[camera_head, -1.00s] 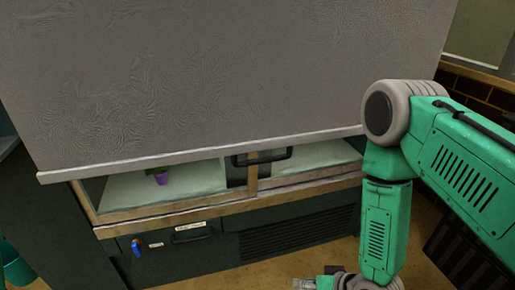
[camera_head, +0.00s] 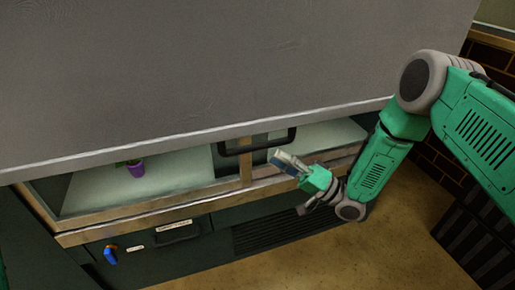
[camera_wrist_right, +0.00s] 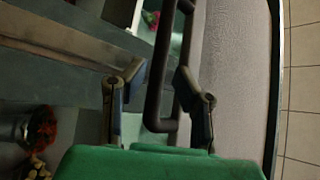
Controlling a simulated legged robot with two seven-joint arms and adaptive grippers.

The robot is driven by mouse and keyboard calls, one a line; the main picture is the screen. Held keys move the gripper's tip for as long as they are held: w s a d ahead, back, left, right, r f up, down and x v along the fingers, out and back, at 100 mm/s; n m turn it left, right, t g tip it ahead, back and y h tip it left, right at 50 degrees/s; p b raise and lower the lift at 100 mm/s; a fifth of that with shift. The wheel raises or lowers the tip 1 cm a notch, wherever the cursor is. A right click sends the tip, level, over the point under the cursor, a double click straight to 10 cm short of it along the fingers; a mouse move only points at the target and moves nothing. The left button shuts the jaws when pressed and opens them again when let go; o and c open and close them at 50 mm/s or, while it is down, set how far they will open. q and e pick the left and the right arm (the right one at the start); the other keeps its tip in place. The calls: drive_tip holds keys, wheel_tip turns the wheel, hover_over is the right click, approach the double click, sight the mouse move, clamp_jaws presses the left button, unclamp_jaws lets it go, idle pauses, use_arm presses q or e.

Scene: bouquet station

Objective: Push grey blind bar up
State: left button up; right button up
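The large grey blind (camera_head: 230,70) hangs over the upper part of the case. Its grey bottom bar (camera_head: 130,154) runs along the lower edge, tilted upward to the right in the head view. A dark loop handle (camera_head: 257,147) shows at the bar's lower edge; it also shows in the wrist view (camera_wrist_right: 155,75). My right gripper (camera_head: 290,180) is just below and right of the handle. In the wrist view my right gripper (camera_wrist_right: 152,88) has its fingers apart, with the handle appearing between them; contact cannot be told. My left gripper is not in view.
A black crate (camera_head: 485,235) stands at the right, with open floor (camera_head: 330,255) in front.

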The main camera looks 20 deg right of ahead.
sight(262, 148)
drive_tip(key=x, duration=0.5)
drive_tip(key=shift+w+b, duration=0.15)
drive_tip(key=shift+b, duration=0.25)
drive_tip(key=shift+w+a+r, duration=0.2)
drive_tip(key=shift+a+r, duration=0.1)
drive_tip(key=shift+a, duration=0.25)
drive_tip(key=shift+d, duration=0.1)
drive_tip(key=shift+c, duration=0.4)
drive_tip(key=shift+d, duration=0.1)
clamp_jaws()
